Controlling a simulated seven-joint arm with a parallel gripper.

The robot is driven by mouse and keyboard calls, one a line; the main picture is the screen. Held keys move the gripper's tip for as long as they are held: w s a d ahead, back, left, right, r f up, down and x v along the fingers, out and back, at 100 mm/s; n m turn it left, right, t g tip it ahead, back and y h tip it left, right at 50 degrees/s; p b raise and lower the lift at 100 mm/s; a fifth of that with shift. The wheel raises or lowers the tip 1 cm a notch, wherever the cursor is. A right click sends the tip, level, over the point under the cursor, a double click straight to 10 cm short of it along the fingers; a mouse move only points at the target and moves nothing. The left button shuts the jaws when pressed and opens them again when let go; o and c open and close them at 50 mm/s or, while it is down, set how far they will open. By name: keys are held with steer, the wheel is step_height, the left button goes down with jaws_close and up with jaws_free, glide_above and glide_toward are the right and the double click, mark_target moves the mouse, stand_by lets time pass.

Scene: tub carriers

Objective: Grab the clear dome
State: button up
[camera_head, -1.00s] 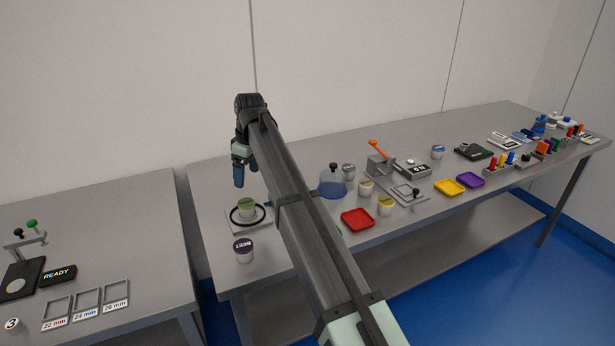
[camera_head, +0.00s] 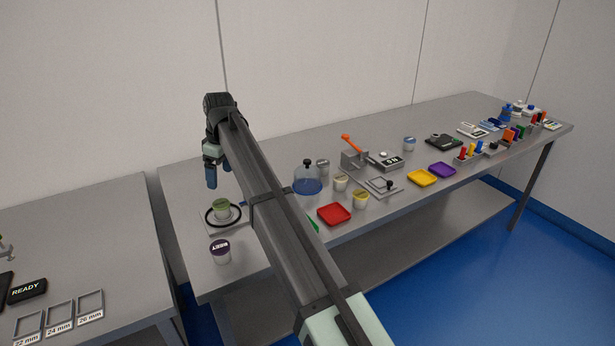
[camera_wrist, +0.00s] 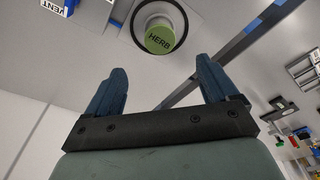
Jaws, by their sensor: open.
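The clear dome (camera_head: 307,183) stands on the long table in the head view. It looks like a bluish see-through bell with a black knob on top. My gripper (camera_head: 211,175) hangs above the table's left end, well to the left of the dome, with my arm link crossing between them. In the wrist view my gripper (camera_wrist: 160,75) has its two blue fingers spread with nothing between them. I cannot make out the dome for sure in the wrist view.
Below my gripper, a green-lidded HERB tub (camera_head: 222,210) stands inside a black ring; its lid shows in the wrist view (camera_wrist: 160,38). A purple-lidded tub (camera_head: 220,250) is in front. A grey-lidded tub (camera_head: 322,167), cream-lidded tub (camera_head: 340,183) and red tray (camera_head: 334,214) crowd the dome.

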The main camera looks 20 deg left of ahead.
steer(key=shift+o, duration=1)
step_height(320, 180, up, 6)
steer(key=f+m+h, duration=0.1)
steer(key=m+h, duration=0.1)
steer(key=m, duration=0.3)
glide_above(307, 160)
steer(key=shift+n, duration=0.3)
steer(key=f, duration=0.6)
steer(key=shift+s+d+f, duration=0.15)
steer(key=shift+d+f, duration=0.1)
steer(key=shift+f, duration=0.1)
steer(key=shift+a+f, duration=0.2)
steer(key=shift+f, duration=2.9)
steer(key=c, duration=1.3)
